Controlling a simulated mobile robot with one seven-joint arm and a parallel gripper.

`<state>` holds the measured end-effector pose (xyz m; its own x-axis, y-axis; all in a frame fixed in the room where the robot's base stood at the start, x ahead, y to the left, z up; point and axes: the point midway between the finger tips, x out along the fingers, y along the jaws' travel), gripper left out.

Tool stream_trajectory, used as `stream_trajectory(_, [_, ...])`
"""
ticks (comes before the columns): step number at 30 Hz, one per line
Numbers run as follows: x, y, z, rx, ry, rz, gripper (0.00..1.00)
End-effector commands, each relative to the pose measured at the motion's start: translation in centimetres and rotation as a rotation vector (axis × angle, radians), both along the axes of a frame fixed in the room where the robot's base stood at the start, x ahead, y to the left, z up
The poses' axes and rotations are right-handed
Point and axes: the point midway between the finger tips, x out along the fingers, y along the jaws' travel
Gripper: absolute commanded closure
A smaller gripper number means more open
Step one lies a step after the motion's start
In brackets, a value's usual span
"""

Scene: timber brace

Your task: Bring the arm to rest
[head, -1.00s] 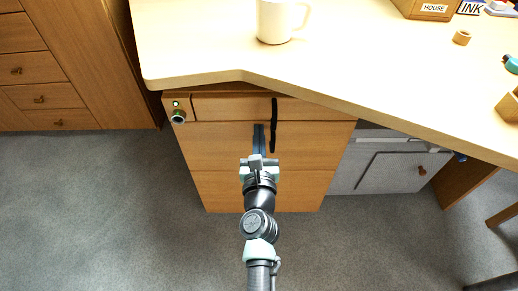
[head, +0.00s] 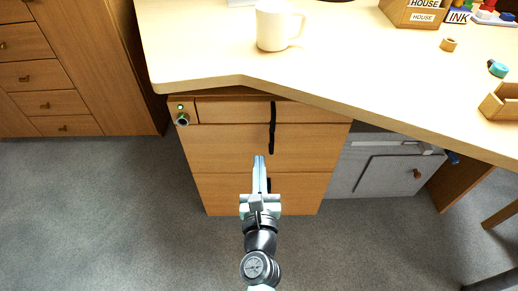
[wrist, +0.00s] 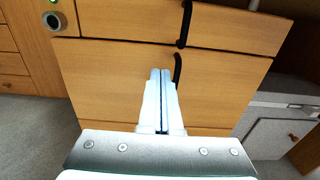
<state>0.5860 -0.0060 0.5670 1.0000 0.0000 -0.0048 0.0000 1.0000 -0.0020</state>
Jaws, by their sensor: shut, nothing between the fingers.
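My gripper (head: 259,162) is in front of a wooden drawer unit (head: 230,150) under the desk. Its two fingers are together with nothing between them. In the wrist view the shut fingers (wrist: 160,75) point at the front of a large drawer. A black handle (wrist: 177,70) is just right of the fingertips, and I cannot tell how far off it is. Another black handle (head: 272,115) is on the drawers above. The drawer fronts look closed.
The desk (head: 200,60) overhangs the unit and holds a white mug (head: 272,28), a brown tape roll (head: 449,45) and an open wooden box (head: 500,103). A round lock (head: 182,119) is at the unit's upper left. A grey cabinet (head: 385,170) stands right. Grey floor (head: 100,220) is clear at left.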

Motion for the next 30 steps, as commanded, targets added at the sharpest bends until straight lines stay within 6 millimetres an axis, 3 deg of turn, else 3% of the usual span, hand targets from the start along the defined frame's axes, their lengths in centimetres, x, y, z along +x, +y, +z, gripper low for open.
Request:
stream_trajectory(3, [-2.2, 0.0, 0.0, 0.000, 0.002, 0.002, 1.00])
stream_trajectory(9, [-4.3, 0.1, -0.1, 0.000, 0.001, 0.002, 1.00])
stream_trajectory(22, [-4.7, 0.2, 0.4, -0.011, -0.008, 0.004, 1.00])
stream_trajectory(26, [-3.4, 1.3, 4.4, -0.152, -0.076, 0.031, 1.00])
stream_trajectory(29, [-1.9, 2.8, 10.6, -0.395, -0.184, 0.048, 1.00])
stream_trajectory(30, [-1.4, 3.5, 13.6, -0.521, -0.237, 0.046, 1.00])
